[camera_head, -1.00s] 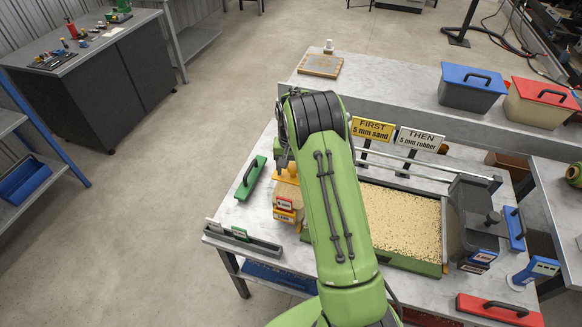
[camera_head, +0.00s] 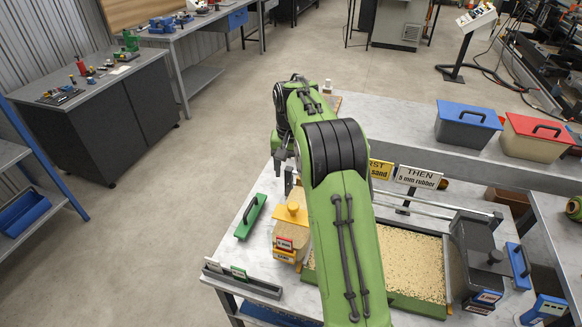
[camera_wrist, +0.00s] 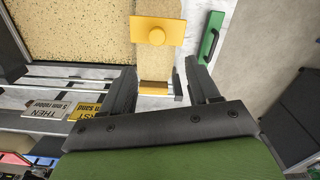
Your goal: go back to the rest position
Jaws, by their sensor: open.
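My gripper (camera_wrist: 165,88) is open and empty in the wrist view, with its two dark fingers apart. My green arm reaches over the table and hides part of the turf tray. In the head view my gripper (camera_head: 284,160) shows only in part, beside the arm, above and behind the yellow-topped block.
A tray of pale granules (camera_head: 412,262) sits right of my arm, with a dark hopper (camera_head: 478,245) at its right end. Signs (camera_head: 418,177) stand behind it. Lidded blue (camera_head: 467,122) and red (camera_head: 536,136) bins stand behind.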

